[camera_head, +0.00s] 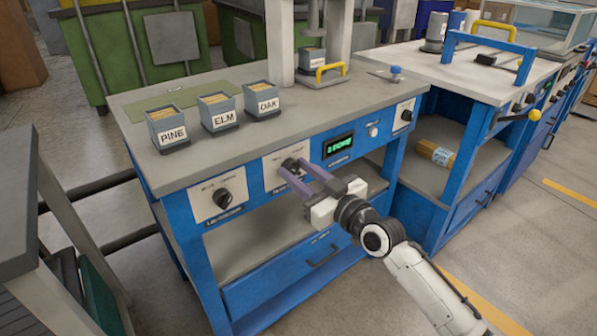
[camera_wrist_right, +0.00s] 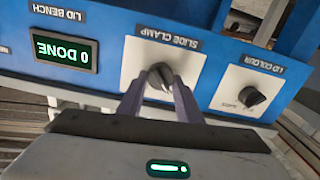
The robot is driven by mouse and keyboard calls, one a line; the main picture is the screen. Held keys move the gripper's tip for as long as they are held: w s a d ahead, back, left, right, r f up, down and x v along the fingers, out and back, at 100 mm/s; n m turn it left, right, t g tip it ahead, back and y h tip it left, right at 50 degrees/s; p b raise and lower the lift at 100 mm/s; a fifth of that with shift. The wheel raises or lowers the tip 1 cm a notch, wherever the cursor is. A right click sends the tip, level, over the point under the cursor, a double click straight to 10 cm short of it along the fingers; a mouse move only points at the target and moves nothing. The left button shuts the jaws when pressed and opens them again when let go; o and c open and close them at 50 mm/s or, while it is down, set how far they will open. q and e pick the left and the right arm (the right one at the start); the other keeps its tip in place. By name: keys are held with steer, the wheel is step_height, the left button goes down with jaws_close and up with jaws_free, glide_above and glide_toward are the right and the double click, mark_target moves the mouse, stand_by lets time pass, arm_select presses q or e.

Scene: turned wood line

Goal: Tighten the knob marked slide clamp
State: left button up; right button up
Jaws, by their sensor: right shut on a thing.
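The slide clamp knob (camera_wrist_right: 158,76) is a round grey knob on a white plate labelled SLIDE CLAMP (camera_wrist_right: 150,48), upside down in the wrist view. In the head view the knob (camera_head: 290,163) is on the blue bench front, partly covered by my fingers. My right gripper (camera_head: 288,167) reaches it from the front, with one finger on each side. In the wrist view its fingers (camera_wrist_right: 161,83) are shut on the knob. My left gripper is in neither view.
The dark lid colour knob (camera_head: 223,199) is on a plate to the left in the head view. A green-lit display (camera_head: 339,146) reads 0 DONE in the wrist view. Boxes marked PINE (camera_head: 169,133), ELM (camera_head: 217,113) and OAK (camera_head: 262,104) stand on the bench top (camera_head: 215,160).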

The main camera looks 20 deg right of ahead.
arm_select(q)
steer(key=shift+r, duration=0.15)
arm_select(e)
steer(key=m+p, duration=0.1)
steer(key=m, duration=0.2)
steer(key=m+p, duration=0.1)
steer(key=m, duration=0.1)
steer(key=shift+d+m, duration=0.1)
steer(key=shift+m, duration=0.3)
steer(key=m, duration=0.2)
steer(key=shift+m+p, duration=0.3)
steer(key=shift+m, duration=0.1)
steer(key=m, duration=0.4)
steer(key=shift+f+m, duration=0.15)
steer(key=shift+m, duration=0.15)
steer(key=m, duration=0.3)
steer(key=shift+w+d+p, duration=0.1)
steer(key=shift+p, duration=0.25)
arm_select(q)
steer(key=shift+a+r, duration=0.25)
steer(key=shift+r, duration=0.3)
arm_select(e)
steer(key=shift+m, duration=0.7)
steer(key=shift+f, duration=0.1)
steer(key=o, duration=1)
